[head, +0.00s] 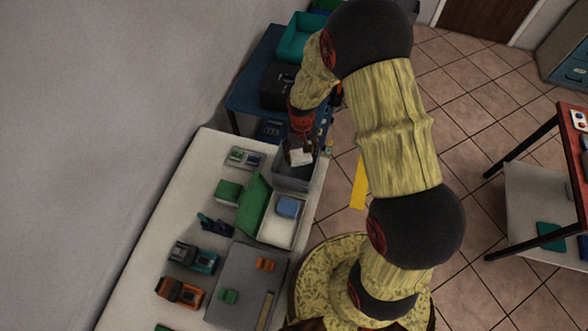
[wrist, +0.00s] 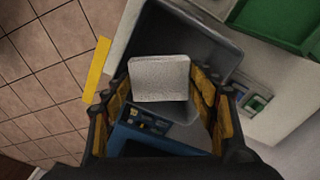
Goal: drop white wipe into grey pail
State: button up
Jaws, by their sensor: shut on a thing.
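The white wipe (wrist: 160,78) is a pale, roughly square piece held between the fingers of my gripper (wrist: 162,100). My gripper is shut on it. In the head view the wipe (head: 300,157) shows just below my gripper (head: 301,146), over the grey pail (head: 293,181). The pail is an open grey container at the far end of the white table. In the wrist view the pail (wrist: 210,35) lies beyond and partly behind the wipe. The wipe hides part of its inside, so I cannot tell how high the wipe is above the rim.
A green-lidded box (head: 255,205) holding a blue item (head: 289,207) stands near the pail on the white table (head: 205,165). A blue table (head: 245,95) with a black box (head: 279,88) and a teal bin (head: 298,38) stands beyond. Tiled floor lies right.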

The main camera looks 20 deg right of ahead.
jog(key=o, duration=1.2)
jog(key=shift+c, duration=0.2)
jog(key=shift+r, duration=0.1)
notch_tip(320, 180, up, 12)
